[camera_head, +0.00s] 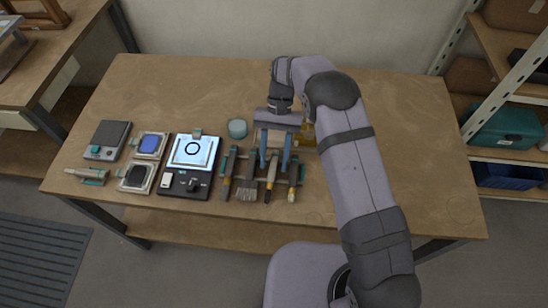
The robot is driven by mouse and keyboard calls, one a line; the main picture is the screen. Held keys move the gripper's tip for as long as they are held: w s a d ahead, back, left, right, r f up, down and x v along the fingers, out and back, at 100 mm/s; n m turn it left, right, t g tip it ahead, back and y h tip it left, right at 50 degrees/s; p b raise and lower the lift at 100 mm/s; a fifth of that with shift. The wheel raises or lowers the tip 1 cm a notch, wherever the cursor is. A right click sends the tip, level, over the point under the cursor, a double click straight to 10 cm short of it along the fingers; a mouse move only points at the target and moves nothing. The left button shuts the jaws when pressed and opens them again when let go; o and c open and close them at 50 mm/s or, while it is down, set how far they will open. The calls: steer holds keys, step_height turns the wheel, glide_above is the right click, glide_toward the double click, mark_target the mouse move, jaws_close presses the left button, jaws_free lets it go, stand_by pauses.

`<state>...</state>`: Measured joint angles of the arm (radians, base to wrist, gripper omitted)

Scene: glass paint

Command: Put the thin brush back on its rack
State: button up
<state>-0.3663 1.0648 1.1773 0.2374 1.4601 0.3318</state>
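My gripper (275,169) points toward the front of the wooden table, with its two blue fingers spread apart. Nothing is clearly held between them. In front of and below it is a row of brushes on a dark rack. A narrow brush (270,182) with a pale middle and dark tip lies just in front of the fingers. Another narrow brush (292,185) is to its right. A wide brush (247,181) and a slim dark brush (228,172) are to the left. I cannot tell which is the thin brush. The rack is mostly hidden by brushes and fingers.
Further left are ink pads (137,178) and a scale (109,138). A round jar (237,128) is behind. The table's right side is clear beyond my arm.

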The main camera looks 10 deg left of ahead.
steer(key=shift+w, duration=0.1)
steer(key=shift+b+v, duration=1.1)
steer(key=shift+v, duration=2.35)
steer(key=shift+r, duration=0.15)
steer(key=shift+d+r, duration=0.3)
steer(key=shift+d, duration=0.1)
steer(key=s+d+r+t+p, duration=0.1)
steer(key=s+d+t, duration=0.5)
steer(key=s+d, duration=1.2)
steer(key=shift+d+r+n+t, duration=0.3)
steer(key=shift+d+r+t, duration=0.1)
steer(key=shift+d+r, duration=0.2)
